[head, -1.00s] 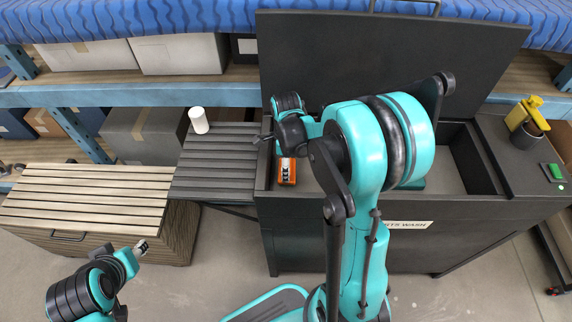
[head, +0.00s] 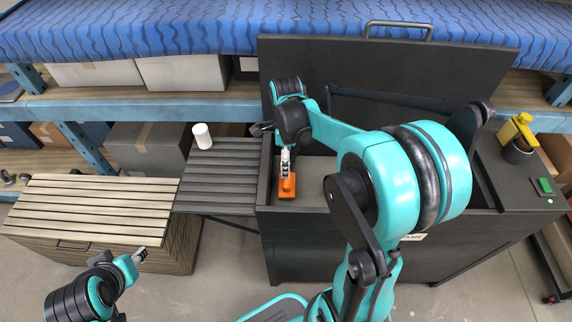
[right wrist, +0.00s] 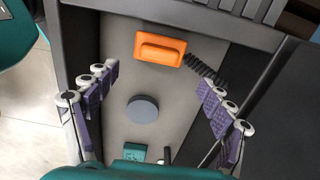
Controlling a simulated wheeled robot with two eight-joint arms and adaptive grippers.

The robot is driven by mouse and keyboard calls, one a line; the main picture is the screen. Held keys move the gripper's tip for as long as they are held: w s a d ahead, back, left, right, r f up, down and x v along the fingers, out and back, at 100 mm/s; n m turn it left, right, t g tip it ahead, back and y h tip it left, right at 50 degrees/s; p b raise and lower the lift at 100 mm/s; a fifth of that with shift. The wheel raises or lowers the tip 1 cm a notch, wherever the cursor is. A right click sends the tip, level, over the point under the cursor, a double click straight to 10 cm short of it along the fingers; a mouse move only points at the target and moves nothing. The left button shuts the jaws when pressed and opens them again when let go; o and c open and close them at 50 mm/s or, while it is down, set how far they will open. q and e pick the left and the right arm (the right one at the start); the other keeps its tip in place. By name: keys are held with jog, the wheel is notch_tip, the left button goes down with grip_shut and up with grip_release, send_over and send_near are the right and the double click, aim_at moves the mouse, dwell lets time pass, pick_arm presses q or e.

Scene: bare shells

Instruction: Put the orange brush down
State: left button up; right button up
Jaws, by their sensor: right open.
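The orange brush (head: 288,190) lies in the left part of the dark parts-wash basin (head: 262,185). My right gripper (head: 286,165) is over the basin, just above the brush in the head view. In the right wrist view its fingers (right wrist: 160,85) are spread wide with nothing between them, and the brush is apart from them. My left gripper (head: 140,256) is at the lower left, in front of the slatted chest, its jaws too small to judge.
The basin's raised lid (head: 400,85) stands behind. A grey disc (right wrist: 143,109) and a small teal block (right wrist: 133,152) are in the basin. A slatted shelf (head: 215,178) holds a white cylinder (head: 202,136). A slatted chest (head: 90,205) is left.

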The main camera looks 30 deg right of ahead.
jog(key=s+a+r+n+t, duration=0.3)
jog(key=s+a+n, duration=0.2)
jog(key=n, duration=0.7)
jog(key=s+a+r+n+t, duration=0.3)
jog(key=s+a+n+t, duration=0.1)
jog(key=n, duration=0.8)
jog(key=shift+s+a, duration=0.7)
jog(key=shift+s, duration=0.4)
jog(key=shift+d, duration=0.1)
